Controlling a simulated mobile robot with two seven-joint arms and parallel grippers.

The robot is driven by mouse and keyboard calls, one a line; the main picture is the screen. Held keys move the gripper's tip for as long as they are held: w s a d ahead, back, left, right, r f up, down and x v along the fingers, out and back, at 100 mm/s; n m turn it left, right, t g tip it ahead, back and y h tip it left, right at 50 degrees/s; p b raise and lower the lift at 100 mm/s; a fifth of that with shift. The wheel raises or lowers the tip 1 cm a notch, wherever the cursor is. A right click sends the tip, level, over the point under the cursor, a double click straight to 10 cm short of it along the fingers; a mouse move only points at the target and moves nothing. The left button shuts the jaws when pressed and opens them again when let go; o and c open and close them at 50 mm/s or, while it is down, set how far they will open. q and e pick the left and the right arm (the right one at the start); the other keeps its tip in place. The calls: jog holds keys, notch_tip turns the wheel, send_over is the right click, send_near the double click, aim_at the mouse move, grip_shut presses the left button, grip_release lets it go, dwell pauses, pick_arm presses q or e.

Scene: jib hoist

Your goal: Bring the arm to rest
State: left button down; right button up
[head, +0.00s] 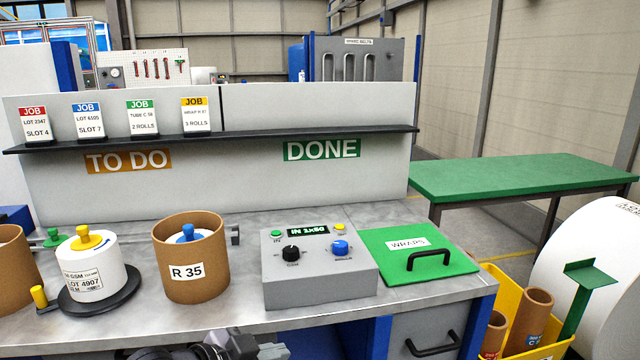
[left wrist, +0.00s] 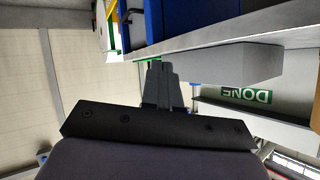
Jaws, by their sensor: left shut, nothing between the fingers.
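My left gripper (head: 272,351) shows at the bottom edge of the head view, in front of the bench's front edge and below the grey control box. Most of its arm is cut off by the frame. In the left wrist view its two grey fingers (left wrist: 161,84) lie together, with nothing held between them. The gripper is apart from the items on the bench. My right gripper shows in neither view.
The metal bench (head: 350,312) holds a white roll (head: 95,267), a brown R 35 tube (head: 190,265), the control box (head: 318,285) and a green WRAPS lid (head: 400,268). A yellow bin (head: 550,345) stands right; a green table (head: 520,177) is behind.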

pick_arm(q)
jog(key=s+a+f+n+t+y, duration=0.1)
jog(key=s+a+f+n+y, duration=0.2)
jog(key=s+a+f, duration=0.3)
jog(key=s+a+f+n+y, duration=0.3)
jog(key=s+a+f+n, duration=0.3)
jog(key=s+f, duration=0.8)
jog(key=shift+a+f+n+t+y+p, duration=0.3)
jog(key=shift+a+f+t+p, duration=0.15)
jog(key=shift+f, duration=0.15)
jog(key=shift+s, duration=0.1)
